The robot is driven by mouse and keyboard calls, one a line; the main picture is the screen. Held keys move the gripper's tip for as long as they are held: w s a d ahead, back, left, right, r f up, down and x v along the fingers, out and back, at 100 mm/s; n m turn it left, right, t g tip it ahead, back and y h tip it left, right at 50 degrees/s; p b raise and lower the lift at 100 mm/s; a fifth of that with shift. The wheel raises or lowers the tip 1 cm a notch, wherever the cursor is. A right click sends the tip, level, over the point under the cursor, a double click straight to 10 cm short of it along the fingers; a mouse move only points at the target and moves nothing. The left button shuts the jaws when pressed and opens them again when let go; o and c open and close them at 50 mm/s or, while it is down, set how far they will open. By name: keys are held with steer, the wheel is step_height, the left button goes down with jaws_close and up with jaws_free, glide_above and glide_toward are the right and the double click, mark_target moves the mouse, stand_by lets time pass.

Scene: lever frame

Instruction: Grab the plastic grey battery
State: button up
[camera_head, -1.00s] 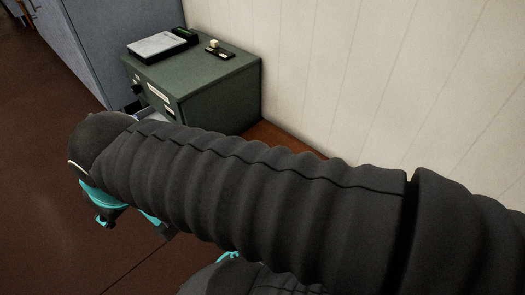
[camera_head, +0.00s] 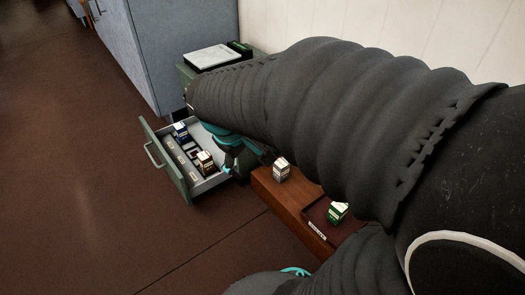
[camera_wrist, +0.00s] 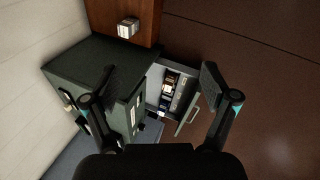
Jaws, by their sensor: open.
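A small grey block-shaped battery (camera_head: 281,169) with a pale top stands on the wooden bench, right of the open drawer. In the wrist view it shows as a grey-white block (camera_wrist: 128,28) near the top, beyond the left finger. My gripper (camera_wrist: 158,82) is open and empty, with its fingers spread above the green cabinet (camera_wrist: 85,65) and its drawer. In the head view the arm covers much of the cabinet, and only a teal part of the gripper (camera_head: 230,150) shows, left of the grey battery and apart from it.
The drawer (camera_head: 151,150) is pulled open and holds a blue battery (camera_head: 181,131) and a brown one (camera_head: 205,161). A green battery (camera_head: 338,211) sits in a labelled tray on the bench. A white wall (camera_wrist: 30,70) is close to the cabinet. The floor at left is clear.

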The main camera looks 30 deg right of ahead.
mark_target(286, 162)
steer(key=w+d+f+n+g+h+p, duration=0.25)
steer(key=w+d+f+n+h, duration=0.5)
steer(key=w+d+f, duration=0.65)
steer(key=w+d+f+n+t+h, duration=0.1)
steer(key=w+d+f+n, duration=0.2)
steer(key=f, duration=0.7)
steer(key=w+d+f+n+t+h, duration=0.1)
steer(key=w+f+n, duration=0.35)
steer(key=f, duration=0.55)
steer(key=shift+n, duration=0.4)
steer(key=x, duration=0.9)
steer(key=s+x, duration=0.1)
steer(key=x, duration=0.3)
steer(key=shift+d, duration=0.2)
steer(key=shift+w, duration=0.1)
steer(key=shift+c, duration=0.2)
steer(key=c, duration=1.5)
